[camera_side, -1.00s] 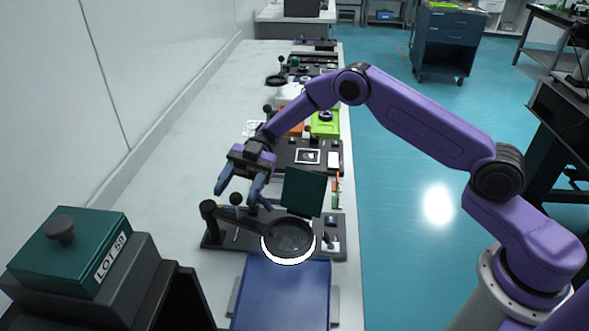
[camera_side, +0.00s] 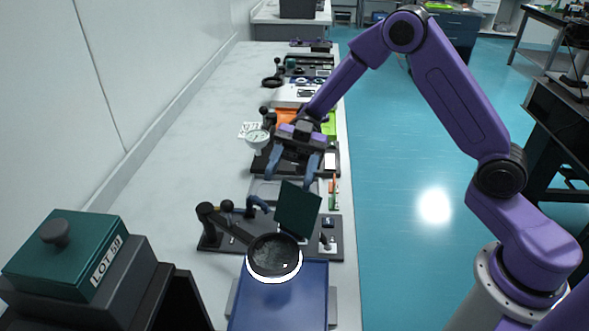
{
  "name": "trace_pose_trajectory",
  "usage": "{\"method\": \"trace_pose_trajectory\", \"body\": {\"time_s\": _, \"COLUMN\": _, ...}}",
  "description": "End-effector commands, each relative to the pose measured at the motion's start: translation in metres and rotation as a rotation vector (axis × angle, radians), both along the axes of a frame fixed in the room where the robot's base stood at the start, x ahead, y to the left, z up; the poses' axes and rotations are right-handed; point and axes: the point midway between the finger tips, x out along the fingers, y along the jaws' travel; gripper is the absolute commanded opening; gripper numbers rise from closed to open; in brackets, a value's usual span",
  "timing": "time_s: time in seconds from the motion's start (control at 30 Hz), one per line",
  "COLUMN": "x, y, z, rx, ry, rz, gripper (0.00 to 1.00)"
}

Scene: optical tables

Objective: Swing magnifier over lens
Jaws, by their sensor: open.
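The magnifier (camera_side: 274,257) is a round dark-framed glass with a white lower rim, on an arm from a black post (camera_side: 207,226) at the left of a dark base plate (camera_side: 334,247). It hangs over the near edge of the plate and the far end of a blue tray (camera_side: 281,303). A dark green square panel (camera_side: 297,208) stands tilted just behind it. I cannot make out the lens for certain. My gripper (camera_side: 294,181) is open and empty, behind and above the green panel, apart from the magnifier.
A teal box marked LOT 59 (camera_side: 68,255) sits on a dark stand at the near left. The bench (camera_side: 190,130) is clear along the left.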

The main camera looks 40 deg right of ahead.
Motion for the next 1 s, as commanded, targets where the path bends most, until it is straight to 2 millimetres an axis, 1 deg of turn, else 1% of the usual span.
{"method": "trace_pose_trajectory", "body": {"time_s": 0.13, "x": -0.006, "y": -0.003, "z": 0.003, "rx": 0.000, "ry": 0.000, "rz": 0.000, "gripper": 0.56}}
{"method": "trace_pose_trajectory", "body": {"time_s": 0.4, "x": -0.006, "y": -0.004, "z": 0.003, "rx": 0.000, "ry": 0.000, "rz": 0.000, "gripper": 0.56}}
{"method": "trace_pose_trajectory", "body": {"time_s": 0.43, "x": -0.006, "y": -0.004, "z": 0.003, "rx": 0.000, "ry": 0.000, "rz": 0.000, "gripper": 0.53}}
{"method": "trace_pose_trajectory", "body": {"time_s": 0.47, "x": -0.006, "y": -0.004, "z": 0.003, "rx": 0.001, "ry": -0.001, "rz": 0.000, "gripper": 0.43}}
{"method": "trace_pose_trajectory", "body": {"time_s": 0.5, "x": -0.006, "y": -0.003, "z": 0.003, "rx": 0.000, "ry": -0.005, "rz": -0.004, "gripper": 0.30}}
{"method": "trace_pose_trajectory", "body": {"time_s": 0.57, "x": -0.003, "y": 0.002, "z": 0.002, "rx": -0.001, "ry": -0.024, "rz": -0.020, "gripper": 0.10}}
{"method": "trace_pose_trajectory", "body": {"time_s": 0.6, "x": 0.001, "y": 0.007, "z": 0.000, "rx": -0.004, "ry": -0.049, "rz": -0.041, "gripper": 0.00}}
{"method": "trace_pose_trajectory", "body": {"time_s": 0.67, "x": 0.009, "y": 0.018, "z": -0.003, "rx": -0.009, "ry": -0.103, "rz": -0.088, "gripper": 0.00}}
{"method": "trace_pose_trajectory", "body": {"time_s": 0.77, "x": 0.032, "y": 0.044, "z": -0.011, "rx": -0.028, "ry": -0.233, "rz": -0.202, "gripper": 0.00}}
{"method": "trace_pose_trajectory", "body": {"time_s": 0.8, "x": 0.043, "y": 0.055, "z": -0.013, "rx": -0.038, "ry": -0.292, "rz": -0.256, "gripper": 0.00}}
{"method": "trace_pose_trajectory", "body": {"time_s": 0.87, "x": 0.062, "y": 0.070, "z": -0.016, "rx": -0.060, "ry": -0.378, "rz": -0.339, "gripper": 0.00}}
{"method": "trace_pose_trajectory", "body": {"time_s": 0.9, "x": 0.074, "y": 0.079, "z": -0.017, "rx": -0.077, "ry": -0.434, "rz": -0.394, "gripper": 0.00}}
{"method": "trace_pose_trajectory", "body": {"time_s": 0.97, "x": 0.093, "y": 0.091, "z": -0.018, "rx": -0.106, "ry": -0.513, "rz": -0.474, "gripper": 0.00}}
{"method": "trace_pose_trajectory", "body": {"time_s": 1.0, "x": 0.105, "y": 0.098, "z": -0.018, "rx": -0.127, "ry": -0.565, "rz": -0.527, "gripper": 0.00}}
